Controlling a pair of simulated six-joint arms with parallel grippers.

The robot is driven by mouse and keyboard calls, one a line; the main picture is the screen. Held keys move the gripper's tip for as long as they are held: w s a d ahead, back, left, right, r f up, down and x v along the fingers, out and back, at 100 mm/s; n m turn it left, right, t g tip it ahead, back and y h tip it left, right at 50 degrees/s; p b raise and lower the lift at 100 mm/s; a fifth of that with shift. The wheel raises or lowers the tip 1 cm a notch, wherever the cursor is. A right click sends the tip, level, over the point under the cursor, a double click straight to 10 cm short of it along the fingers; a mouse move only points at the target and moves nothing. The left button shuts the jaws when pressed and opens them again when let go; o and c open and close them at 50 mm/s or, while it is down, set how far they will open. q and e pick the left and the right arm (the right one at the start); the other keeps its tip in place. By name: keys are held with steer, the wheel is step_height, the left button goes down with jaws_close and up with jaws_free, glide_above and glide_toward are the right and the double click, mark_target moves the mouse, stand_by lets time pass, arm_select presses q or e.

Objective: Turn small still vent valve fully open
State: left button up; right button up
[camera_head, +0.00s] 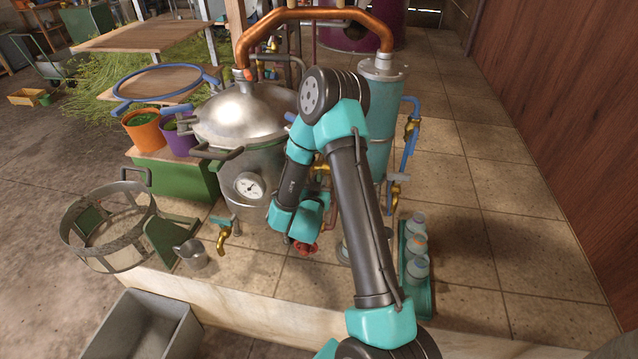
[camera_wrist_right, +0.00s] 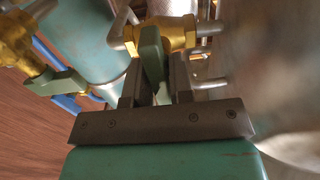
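The valve is a brass body (camera_wrist_right: 175,35) with a grey-green lever handle (camera_wrist_right: 152,55), at the top middle of the right wrist view. My right gripper (camera_wrist_right: 155,85) has one dark finger on each side of this handle. The fingers are close together, and the handle fills the space between them. The contact itself is partly hidden by the handle. In the head view my right arm covers most of this area, and its fingertips are hidden. The still is a silver pot (camera_head: 240,115) with a round gauge (camera_head: 249,186). My left gripper is in neither view.
A teal condenser (camera_head: 381,140) stands right of the pot, under a copper pipe (camera_head: 315,15). A red-handled valve (camera_head: 304,249) sits low beside my wrist. Bottles (camera_head: 417,243) stand in a green rack. The tiled floor at right is clear.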

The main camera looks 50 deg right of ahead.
jaws_close()
steer(key=shift+n, duration=0.5)
steer(key=n, duration=0.7)
steer(key=shift+n, duration=0.4)
steer(key=n, duration=0.4)
steer(key=shift+n, duration=0.3)
steer(key=n, duration=0.5)
